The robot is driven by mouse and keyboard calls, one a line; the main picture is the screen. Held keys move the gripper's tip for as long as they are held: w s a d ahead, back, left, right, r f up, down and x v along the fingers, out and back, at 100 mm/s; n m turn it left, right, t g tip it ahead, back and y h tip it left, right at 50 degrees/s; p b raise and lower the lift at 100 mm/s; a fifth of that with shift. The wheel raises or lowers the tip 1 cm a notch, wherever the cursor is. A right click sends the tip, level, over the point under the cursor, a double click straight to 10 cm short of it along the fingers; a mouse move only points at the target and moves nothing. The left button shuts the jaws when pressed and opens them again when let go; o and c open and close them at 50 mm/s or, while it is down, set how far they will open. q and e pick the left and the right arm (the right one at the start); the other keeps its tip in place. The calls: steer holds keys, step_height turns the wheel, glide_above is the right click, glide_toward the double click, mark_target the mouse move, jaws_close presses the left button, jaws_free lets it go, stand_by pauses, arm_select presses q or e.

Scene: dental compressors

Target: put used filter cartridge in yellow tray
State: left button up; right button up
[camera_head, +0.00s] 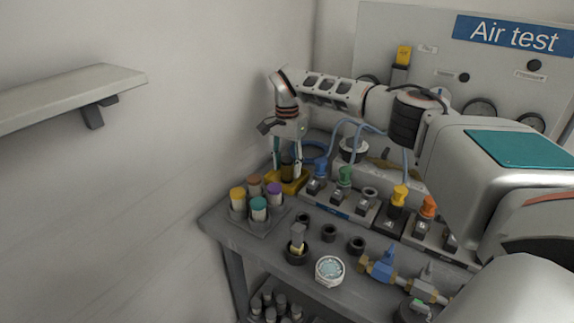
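The yellow tray (297,184) sits at the far left part of the bench, near the wall. A dark, brownish cartridge (287,168), which looks like the used filter cartridge, stands upright at the tray, its lower end in or over it. My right gripper (287,172) reaches down over the tray from behind, one finger on each side of the cartridge. The fingers look spread, with a small gap to the cartridge. My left gripper is not in view.
A grey rack (264,226) with several coloured-cap cartridges stands just in front of the tray. A valve block (340,200) with coloured knobs is to its right. Black sockets, a round gauge (329,271) and a blue valve (383,265) occupy the front. A shelf (70,95) juts from the left wall.

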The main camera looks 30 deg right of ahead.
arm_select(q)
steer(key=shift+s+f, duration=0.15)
arm_select(e)
steer(key=shift+r, duration=0.1)
step_height(320, 180, up, 11)
steer(key=shift+r+p, duration=0.1)
steer(key=shift+p, duration=0.7)
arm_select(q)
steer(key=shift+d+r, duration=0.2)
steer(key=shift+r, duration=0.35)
arm_select(e)
steer(key=shift+r, duration=0.45)
